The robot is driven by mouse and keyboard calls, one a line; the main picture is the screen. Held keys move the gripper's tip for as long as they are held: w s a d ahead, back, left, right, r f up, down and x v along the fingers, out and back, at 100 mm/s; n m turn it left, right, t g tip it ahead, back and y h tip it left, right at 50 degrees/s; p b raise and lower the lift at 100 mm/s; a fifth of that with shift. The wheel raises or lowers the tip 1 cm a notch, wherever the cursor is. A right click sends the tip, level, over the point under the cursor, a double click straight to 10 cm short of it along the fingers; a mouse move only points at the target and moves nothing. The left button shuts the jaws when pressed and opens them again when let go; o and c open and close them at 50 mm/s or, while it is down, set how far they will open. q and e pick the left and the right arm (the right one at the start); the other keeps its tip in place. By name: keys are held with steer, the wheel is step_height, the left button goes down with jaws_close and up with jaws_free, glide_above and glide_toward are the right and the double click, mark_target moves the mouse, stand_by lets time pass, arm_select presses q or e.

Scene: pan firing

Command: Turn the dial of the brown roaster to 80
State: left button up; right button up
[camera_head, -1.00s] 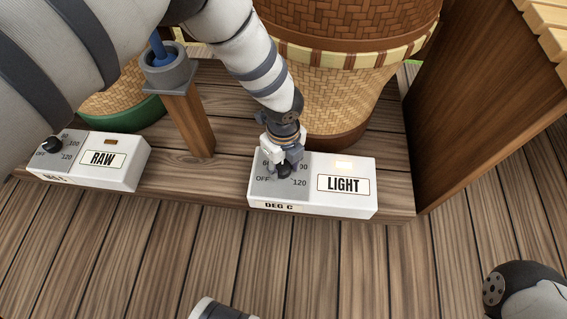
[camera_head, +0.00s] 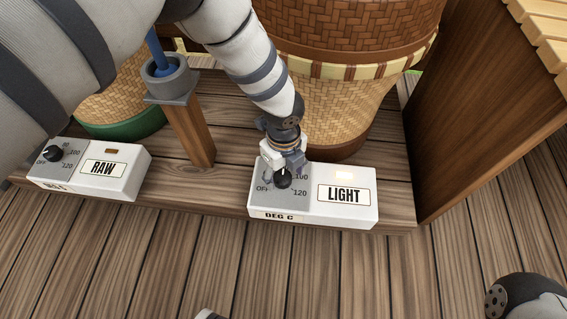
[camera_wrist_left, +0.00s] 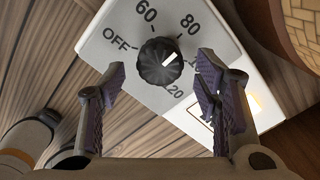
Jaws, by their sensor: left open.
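The brown roaster (camera_head: 345,27) is a woven basket with a yellow-striped band, at the top middle of the head view. In front of it sits a white control box (camera_head: 347,215) labelled LIGHT and DEG C. Its black dial (camera_head: 283,180) also shows in the left wrist view (camera_wrist_left: 158,66), where the white mark points up and right, between 80 and 100. The 100 is partly hidden by a finger. My left gripper (camera_head: 284,163) is open at the dial. In the wrist view its fingers (camera_wrist_left: 160,72) flank the dial with gaps on both sides.
A second white box (camera_head: 125,180) labelled RAW, with its own black dial (camera_head: 53,154), stands at the left. A wooden post (camera_head: 192,135) with a grey cup and blue rod stands between. A brown wooden panel (camera_head: 480,100) rises at the right.

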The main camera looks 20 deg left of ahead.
mark_target(284, 177)
arm_select(q)
step_height(284, 177, up, 11)
steer(key=shift+f, duration=0.2)
